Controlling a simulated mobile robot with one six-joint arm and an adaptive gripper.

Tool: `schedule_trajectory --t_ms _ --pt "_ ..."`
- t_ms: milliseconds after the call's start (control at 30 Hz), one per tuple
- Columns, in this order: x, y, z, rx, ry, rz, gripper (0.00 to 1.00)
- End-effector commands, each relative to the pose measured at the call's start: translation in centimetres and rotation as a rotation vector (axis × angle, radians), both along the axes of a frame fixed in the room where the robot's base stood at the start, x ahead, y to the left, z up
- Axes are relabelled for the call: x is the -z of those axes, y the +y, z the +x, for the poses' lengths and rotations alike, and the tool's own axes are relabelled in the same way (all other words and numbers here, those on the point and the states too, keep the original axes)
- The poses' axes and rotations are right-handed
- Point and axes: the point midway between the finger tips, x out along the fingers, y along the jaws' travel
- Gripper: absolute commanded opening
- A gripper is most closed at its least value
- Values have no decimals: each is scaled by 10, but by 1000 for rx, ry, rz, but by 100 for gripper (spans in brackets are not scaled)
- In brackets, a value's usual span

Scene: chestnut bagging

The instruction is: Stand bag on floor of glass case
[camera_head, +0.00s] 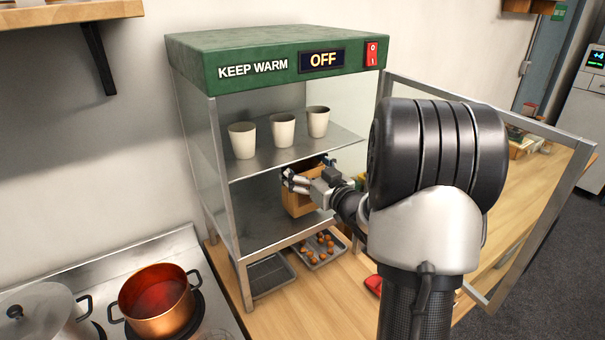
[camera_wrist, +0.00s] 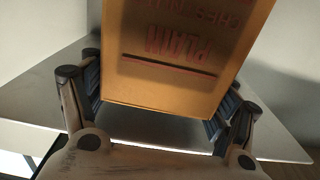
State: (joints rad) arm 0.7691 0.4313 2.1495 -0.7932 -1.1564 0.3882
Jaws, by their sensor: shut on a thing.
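A brown paper bag (camera_head: 298,203) is inside the lower compartment of the green-topped glass case (camera_head: 230,58). In the wrist view the bag (camera_wrist: 180,60) shows red print reading "PLAIN" upside down. My gripper (camera_head: 308,182) reaches in through the open front and is shut on the bag, with one finger on each side of it. The bag is near or on the metal case floor (camera_head: 255,229); I cannot tell whether its base touches. The case floor also shows in the wrist view (camera_wrist: 40,100). My gripper and wrist hide part of the bag.
Several white cups (camera_head: 283,130) stand on the shelf above. The glass door (camera_head: 545,140) is swung open on the right. Below the case are a tray of chestnuts (camera_head: 322,250) and an empty rack tray (camera_head: 270,274). A copper pot (camera_head: 156,300) is on the stove at left.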

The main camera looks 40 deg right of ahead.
Motion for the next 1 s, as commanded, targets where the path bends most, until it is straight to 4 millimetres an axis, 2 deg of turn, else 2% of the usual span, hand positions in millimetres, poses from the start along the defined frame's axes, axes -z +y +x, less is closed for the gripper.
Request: schedule_trajectory --t_ms 33,133,533,567,833,1000 --pt "4 0 6 -1 1 1 26" --pt "15 0 3 1 0 0 26" --pt "19 0 3 0 -2 -1 26" --pt "20 0 3 0 1 0 80" --pt "18 0 3 0 1 0 98" --pt "18 0 3 0 1 0 100"
